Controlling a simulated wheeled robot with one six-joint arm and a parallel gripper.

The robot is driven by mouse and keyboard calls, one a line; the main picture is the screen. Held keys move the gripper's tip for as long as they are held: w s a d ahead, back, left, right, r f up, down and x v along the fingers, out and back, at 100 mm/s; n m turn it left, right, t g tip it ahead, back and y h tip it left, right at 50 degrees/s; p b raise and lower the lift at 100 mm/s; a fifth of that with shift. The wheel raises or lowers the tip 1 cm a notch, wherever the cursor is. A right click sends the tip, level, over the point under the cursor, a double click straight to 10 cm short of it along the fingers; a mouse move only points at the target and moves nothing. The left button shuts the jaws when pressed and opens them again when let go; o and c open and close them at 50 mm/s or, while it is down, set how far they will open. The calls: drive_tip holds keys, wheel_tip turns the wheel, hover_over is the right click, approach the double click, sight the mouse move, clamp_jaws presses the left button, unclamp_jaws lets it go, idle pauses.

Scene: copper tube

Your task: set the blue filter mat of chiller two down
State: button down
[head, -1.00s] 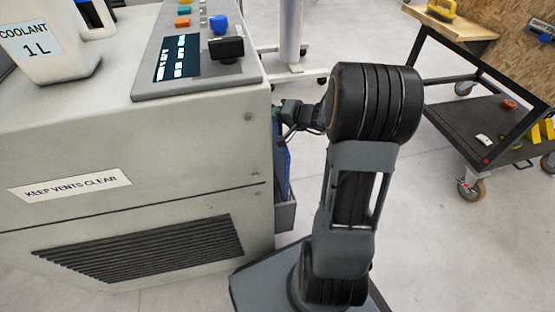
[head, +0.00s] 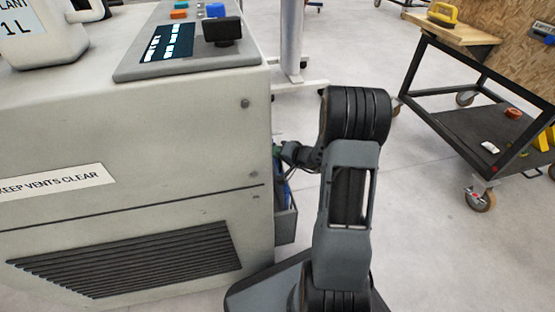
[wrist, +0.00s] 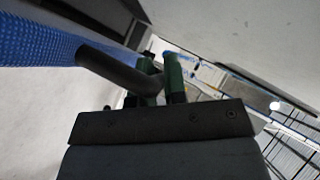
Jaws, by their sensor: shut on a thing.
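The blue filter mat (wrist: 38,42) shows as a blue mesh strip at the upper left of the wrist view. A dark bar runs from it to the green fingertips of my gripper (wrist: 163,80), which is shut on this bar. In the head view my gripper (head: 283,150) is close beside the right side of the grey chiller (head: 190,130). Only a thin blue sliver of the mat (head: 287,192) shows there, below the gripper and just above a grey side tray (head: 287,226). Most of the mat is hidden by the chiller, and its lower edge is not visible.
A white coolant jug (head: 50,40) and a control panel (head: 185,50) are on top of the chiller. Its vent grille (head: 130,262) is on the front. A black wheeled cart (head: 455,115) stands at the right, with open floor (head: 430,240) before it.

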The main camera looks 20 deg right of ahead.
drive_tip(key=shift+f, duration=1.75)
drive_tip(key=c, duration=1.2)
unclamp_jaws()
drive_tip(key=shift+o, duration=0.2)
